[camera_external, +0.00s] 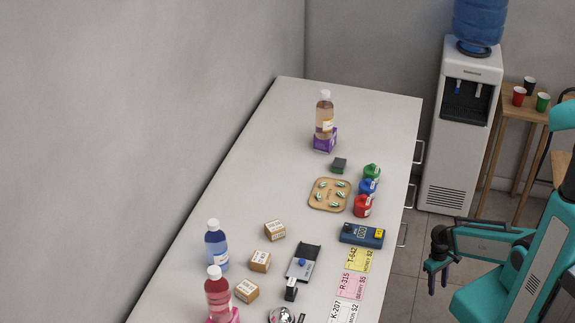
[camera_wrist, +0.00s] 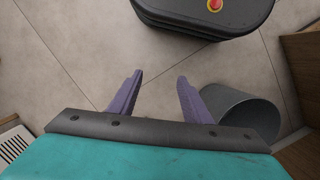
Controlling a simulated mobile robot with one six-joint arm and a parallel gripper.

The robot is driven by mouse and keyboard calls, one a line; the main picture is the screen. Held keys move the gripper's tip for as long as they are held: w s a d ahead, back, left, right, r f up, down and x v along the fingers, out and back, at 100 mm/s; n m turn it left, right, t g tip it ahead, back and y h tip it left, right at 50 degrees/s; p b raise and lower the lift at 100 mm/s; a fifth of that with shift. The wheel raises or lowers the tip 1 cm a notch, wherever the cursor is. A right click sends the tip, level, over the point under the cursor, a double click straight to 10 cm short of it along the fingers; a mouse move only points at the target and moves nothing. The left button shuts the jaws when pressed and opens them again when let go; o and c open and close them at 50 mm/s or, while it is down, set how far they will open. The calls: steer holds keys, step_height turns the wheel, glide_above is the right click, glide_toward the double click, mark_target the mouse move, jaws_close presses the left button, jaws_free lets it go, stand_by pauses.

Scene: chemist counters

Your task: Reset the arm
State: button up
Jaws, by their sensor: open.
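My gripper (camera_external: 437,278) hangs pointing down over the floor, to the right of the long white counter (camera_external: 225,160) in the external view. It is apart from the counter and its objects. In the wrist view my gripper (camera_wrist: 158,92) shows two purple fingers spread apart with nothing between them. Bare floor tiles (camera_wrist: 80,45) lie beyond the fingertips. My arm is folded close to my body at the right edge of the external view.
The counter holds bottles, small boxes, a pill tray (camera_external: 323,204), a blue device (camera_external: 362,235) and coloured labels. A water dispenser (camera_external: 462,130) and a wooden stand (camera_external: 510,111) with cups stand behind. A grey bin (camera_wrist: 240,108) is right of the fingers in the wrist view.

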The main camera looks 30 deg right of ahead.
steer(key=s+a+g+p, duration=0.1)
steer(key=s+a, duration=0.2)
steer(key=s, duration=0.3)
steer(key=s+a+g+p, duration=0.1)
steer(key=s+a+g, duration=0.1)
steer(key=s, duration=0.5)
steer(key=shift+s+a+r+m, duration=0.15)
steer(key=shift+a+r+m, duration=0.25)
steer(key=shift+a, duration=0.5)
